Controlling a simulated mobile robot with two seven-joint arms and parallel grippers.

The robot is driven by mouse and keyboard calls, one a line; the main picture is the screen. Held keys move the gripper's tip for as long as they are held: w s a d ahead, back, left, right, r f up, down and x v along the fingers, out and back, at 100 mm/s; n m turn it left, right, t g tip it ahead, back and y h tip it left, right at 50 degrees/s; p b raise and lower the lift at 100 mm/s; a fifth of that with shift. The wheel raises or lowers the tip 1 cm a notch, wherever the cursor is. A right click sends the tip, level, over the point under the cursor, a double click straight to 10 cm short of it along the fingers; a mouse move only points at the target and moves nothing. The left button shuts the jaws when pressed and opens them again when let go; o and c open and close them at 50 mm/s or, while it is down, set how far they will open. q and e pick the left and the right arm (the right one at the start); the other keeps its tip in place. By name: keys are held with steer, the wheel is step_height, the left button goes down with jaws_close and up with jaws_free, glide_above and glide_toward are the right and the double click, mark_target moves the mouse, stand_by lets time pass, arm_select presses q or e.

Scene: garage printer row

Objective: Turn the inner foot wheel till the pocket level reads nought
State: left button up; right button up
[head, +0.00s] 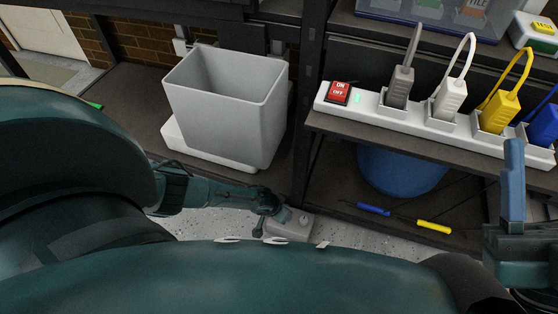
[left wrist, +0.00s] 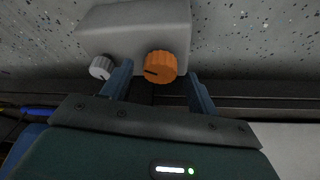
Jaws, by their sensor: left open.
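A grey box (left wrist: 135,27) fills the top of the left wrist view. It carries an orange knob (left wrist: 161,67) with a dark pointer line and a smaller grey knob (left wrist: 102,67) to its left. My left gripper (left wrist: 158,80) is open, one finger on each side of the orange knob; I cannot tell whether they touch it. In the head view the left gripper (head: 272,212) is at the grey box (head: 288,228) low near the floor. My right gripper (head: 513,185) shows one blue finger at the right edge. I cannot make out a pocket level.
A grey bin (head: 225,110) stands on the left shelf. A power strip (head: 375,107) with several plugs and a red switch (head: 338,92) lies on the right shelf. Below are a blue round container (head: 400,172) and blue and yellow pieces on the lower shelf. A dark post stands between the shelves.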

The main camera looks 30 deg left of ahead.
arm_select(q)
steer(key=shift+w+f, duration=0.1)
steer(key=shift+f, duration=0.15)
arm_select(e)
steer(key=shift+s+r+n+y, duration=0.15)
steer(key=shift+r+n+y, duration=0.25)
steer(key=shift+n, duration=0.1)
arm_select(q)
steer(key=c, duration=1)
arm_select(e)
steer(key=shift+f, duration=0.1)
arm_select(q)
steer(key=shift+m, duration=0.4)
steer(key=shift+a+m+g+h, duration=0.15)
steer(key=shift+m+h, duration=0.35)
steer(key=shift+m, duration=0.65)
steer(key=shift+d+m+g+h, duration=0.15)
steer(key=shift+m+h, duration=0.35)
steer(key=shift+m, duration=0.65)
steer(key=shift+a+m, duration=0.15)
steer(key=shift+m, duration=0.15)
steer(key=o, duration=1)
